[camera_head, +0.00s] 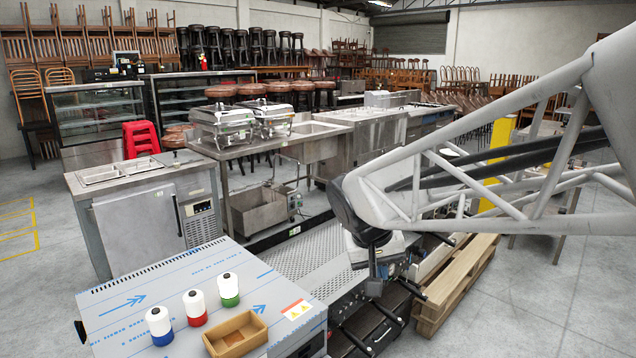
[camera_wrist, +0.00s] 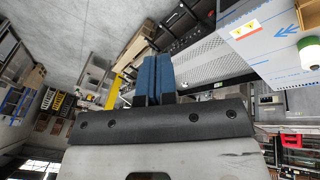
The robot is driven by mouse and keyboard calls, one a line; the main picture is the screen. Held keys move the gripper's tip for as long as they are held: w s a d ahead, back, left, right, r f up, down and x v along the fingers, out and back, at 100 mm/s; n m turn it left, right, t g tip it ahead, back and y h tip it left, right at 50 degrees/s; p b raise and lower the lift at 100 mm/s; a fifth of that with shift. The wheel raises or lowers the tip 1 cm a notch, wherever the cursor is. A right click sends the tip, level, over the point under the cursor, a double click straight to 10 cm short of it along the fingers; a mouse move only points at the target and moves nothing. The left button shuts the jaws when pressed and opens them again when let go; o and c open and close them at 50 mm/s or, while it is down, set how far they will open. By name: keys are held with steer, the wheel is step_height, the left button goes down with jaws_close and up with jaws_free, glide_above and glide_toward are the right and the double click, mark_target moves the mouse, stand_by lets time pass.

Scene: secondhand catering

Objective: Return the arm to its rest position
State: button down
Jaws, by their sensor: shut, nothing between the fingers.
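My arm, a white lattice frame, reaches in from the right in the head view. My gripper (camera_head: 374,288) hangs at its end, right of the steel-topped unit and above dark equipment. In the wrist view the two blue fingers of my gripper (camera_wrist: 158,78) lie together, with nothing held between them. The gripper is apart from the bottles and the tray.
On the steel top (camera_head: 130,290) stand white bottles with blue (camera_head: 159,325), red (camera_head: 195,307) and green (camera_head: 228,289) bases, beside an open wooden tray (camera_head: 235,333). A wooden pallet (camera_head: 455,285) lies right of the gripper. Bare floor (camera_head: 540,310) is at lower right.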

steer(key=s+d+f+y, duration=0.1)
steer(key=s+d, duration=0.2)
steer(key=s, duration=0.7)
steer(key=s+d+f+y, duration=0.1)
steer(key=s+d, duration=0.3)
steer(key=s, duration=0.6)
steer(key=shift+s+f+m+y, duration=0.15)
steer(key=shift+f+m+y, duration=0.15)
steer(key=shift+f, duration=0.5)
